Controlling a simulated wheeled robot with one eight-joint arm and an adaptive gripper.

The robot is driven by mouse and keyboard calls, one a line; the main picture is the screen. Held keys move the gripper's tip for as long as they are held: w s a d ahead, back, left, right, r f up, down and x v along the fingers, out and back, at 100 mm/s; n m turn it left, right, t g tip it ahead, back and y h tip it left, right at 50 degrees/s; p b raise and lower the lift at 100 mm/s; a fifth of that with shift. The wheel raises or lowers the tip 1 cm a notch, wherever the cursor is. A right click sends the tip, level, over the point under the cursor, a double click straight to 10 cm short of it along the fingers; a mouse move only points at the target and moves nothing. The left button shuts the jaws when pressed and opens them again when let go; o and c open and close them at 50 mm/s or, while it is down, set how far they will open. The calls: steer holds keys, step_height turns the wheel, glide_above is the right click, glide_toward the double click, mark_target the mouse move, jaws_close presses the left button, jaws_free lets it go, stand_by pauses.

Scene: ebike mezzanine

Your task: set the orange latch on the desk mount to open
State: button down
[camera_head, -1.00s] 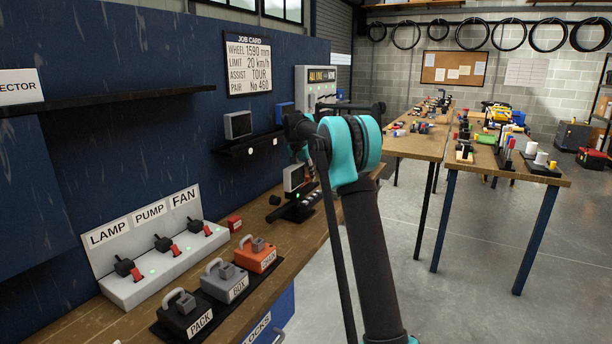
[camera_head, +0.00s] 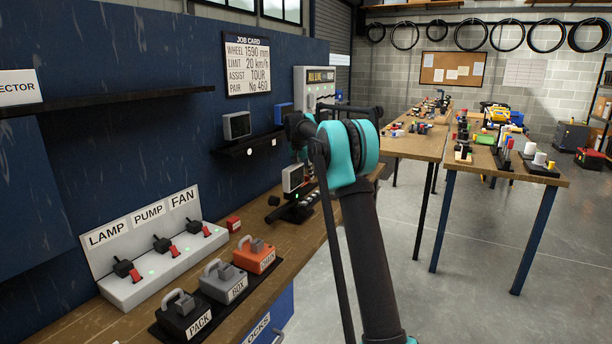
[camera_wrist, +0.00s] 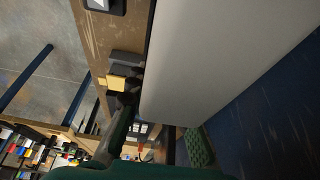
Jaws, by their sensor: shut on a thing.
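A small screen in a pale case (camera_head: 293,178) stands on a dark desk mount (camera_head: 297,207) on the bench, beside my arm in the head view. A small green light shows on the mount. I cannot make out an orange latch on it. My gripper is hidden behind my arm's turquoise joint in the head view. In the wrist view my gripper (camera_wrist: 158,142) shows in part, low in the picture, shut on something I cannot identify. A small orange spot (camera_wrist: 141,151) shows near the fingers; I cannot tell what it is. A large grey surface (camera_wrist: 215,55) fills much of this view.
A switch panel (camera_head: 165,265) marked LAMP, PUMP and FAN stands left on the bench. Black, grey and orange padlocks (camera_head: 255,257) lie before it. A shelf (camera_head: 250,143) with a small screen hangs on the blue wall.

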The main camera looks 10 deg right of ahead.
steer(key=c, duration=1.3)
jaws_free()
steer(key=v, duration=1.2)
